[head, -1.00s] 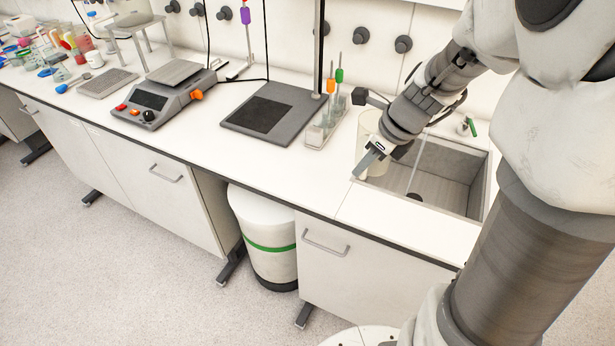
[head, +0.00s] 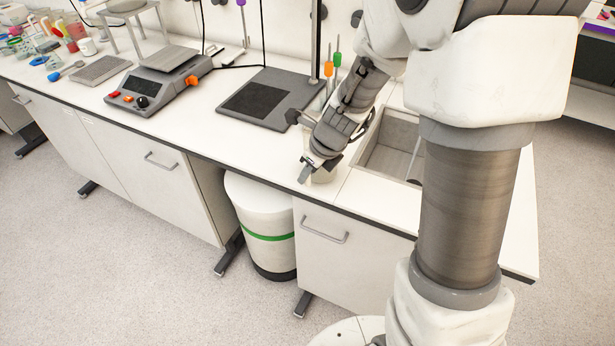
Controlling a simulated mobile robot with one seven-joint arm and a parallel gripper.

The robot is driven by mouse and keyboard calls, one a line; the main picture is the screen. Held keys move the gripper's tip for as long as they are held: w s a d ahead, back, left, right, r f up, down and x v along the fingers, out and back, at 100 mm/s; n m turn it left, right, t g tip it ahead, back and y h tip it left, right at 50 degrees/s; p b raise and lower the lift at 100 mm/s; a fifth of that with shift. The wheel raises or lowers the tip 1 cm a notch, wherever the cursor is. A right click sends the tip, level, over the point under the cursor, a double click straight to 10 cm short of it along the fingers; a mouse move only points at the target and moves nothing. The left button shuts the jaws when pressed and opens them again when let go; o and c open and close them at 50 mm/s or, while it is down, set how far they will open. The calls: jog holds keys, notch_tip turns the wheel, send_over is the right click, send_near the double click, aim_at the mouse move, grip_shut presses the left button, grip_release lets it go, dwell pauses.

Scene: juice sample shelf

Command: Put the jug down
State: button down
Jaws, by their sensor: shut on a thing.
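My gripper (head: 307,174) is shut on a pale, cream-coloured jug (head: 325,175). Both are at the front part of the white counter (head: 230,110), just left of the sink (head: 392,145). Most of the jug is hidden behind my gripper and wrist; only a small part of its side shows. I cannot tell whether its base touches the counter or is slightly above it.
A rack with orange and green-handled tools (head: 332,75) stands behind my wrist. A dark stand base (head: 258,98) and a hotplate-like device (head: 160,80) are further left. A white bin with a green band (head: 262,215) stands under the counter. Clear counter lies left of my gripper.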

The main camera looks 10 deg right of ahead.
jog(key=shift+f, duration=0.35)
jog(key=shift+f, duration=0.15)
jog(key=c, duration=0.8)
grip_release()
jog(key=shift+c, duration=0.2)
jog(key=p+v, duration=0.4)
jog(key=v, duration=0.8)
jog(key=s+d+r+n+t+h, duration=0.1)
jog(key=s+r+n, duration=0.5)
jog(key=n, duration=0.7)
jog(key=s+r+n+h, duration=0.1)
jog(key=s+r+n, duration=0.6)
jog(key=s+n, duration=0.4)
jog(key=shift+d+n+t+h, duration=0.4)
jog(key=shift+n, duration=1.3)
